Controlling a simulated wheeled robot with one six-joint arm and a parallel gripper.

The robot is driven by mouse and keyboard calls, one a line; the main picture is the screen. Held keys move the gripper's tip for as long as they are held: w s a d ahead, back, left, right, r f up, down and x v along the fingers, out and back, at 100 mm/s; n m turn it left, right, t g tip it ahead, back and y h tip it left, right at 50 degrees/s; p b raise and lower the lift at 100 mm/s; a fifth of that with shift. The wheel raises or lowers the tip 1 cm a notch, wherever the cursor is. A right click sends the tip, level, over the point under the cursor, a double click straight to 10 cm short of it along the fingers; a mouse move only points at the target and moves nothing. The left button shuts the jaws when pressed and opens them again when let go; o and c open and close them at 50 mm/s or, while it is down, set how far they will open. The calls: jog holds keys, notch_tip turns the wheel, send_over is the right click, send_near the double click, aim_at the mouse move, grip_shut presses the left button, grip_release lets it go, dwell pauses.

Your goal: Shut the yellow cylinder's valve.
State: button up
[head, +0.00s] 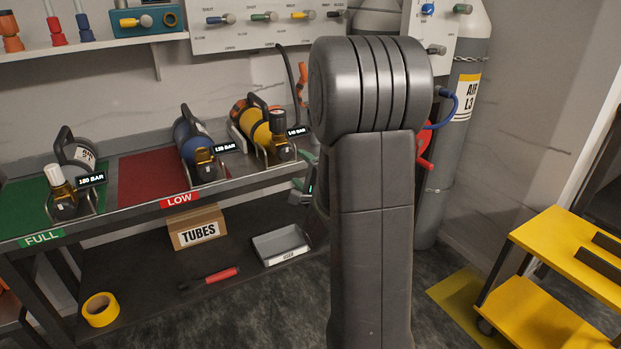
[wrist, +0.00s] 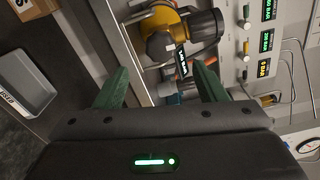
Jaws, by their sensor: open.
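In the head view my arm hides most of the gripper.
A wall panel with valves (head: 265,35) is behind. A TUBES box (head: 197,230) and grey tray (head: 281,244) sit on the lower shelf.

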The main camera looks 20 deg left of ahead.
aim_at(286, 155)
jog(key=v, duration=0.5)
jog(key=shift+a, duration=0.1)
dwell(0.3)
jog(key=x, duration=1.3)
jog(key=shift+w+a+b, duration=0.25)
jog(key=shift+w+b, duration=0.05)
jog(key=shift+w, duration=0.05)
jog(key=shift+d, duration=0.1)
